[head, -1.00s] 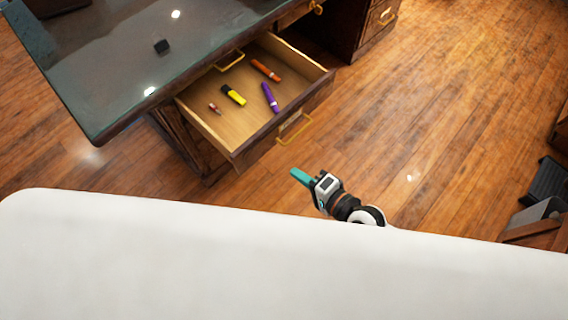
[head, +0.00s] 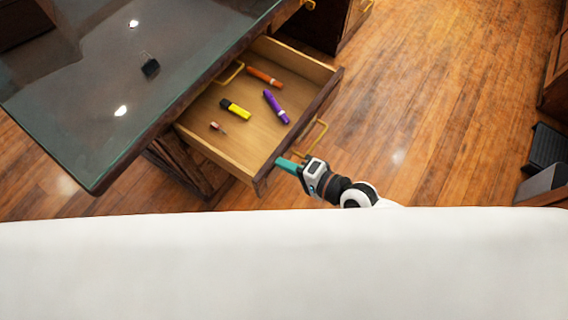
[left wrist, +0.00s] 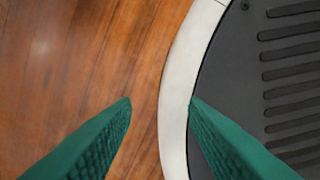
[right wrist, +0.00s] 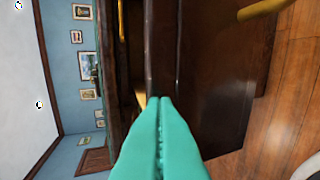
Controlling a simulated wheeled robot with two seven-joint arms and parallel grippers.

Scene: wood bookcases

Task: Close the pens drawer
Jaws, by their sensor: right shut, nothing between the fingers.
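The pens drawer (head: 258,122) is pulled out from the desk in the head view. It holds an orange marker (head: 264,77), a purple marker (head: 275,106), a yellow-and-black marker (head: 236,109) and a small reddish pen (head: 217,127). Its brass handle (head: 313,138) is on the front face. My right gripper (head: 284,163) is shut and empty, close to the near end of the drawer front; I cannot tell if it touches. In the right wrist view its teal fingers (right wrist: 161,100) point at the dark wooden front (right wrist: 215,80). In the left wrist view my left gripper (left wrist: 160,101) is open and empty above the floor.
Bare wooden floor (head: 430,110) is free to the right. A dark ridged item (head: 545,147) stands at the right edge.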

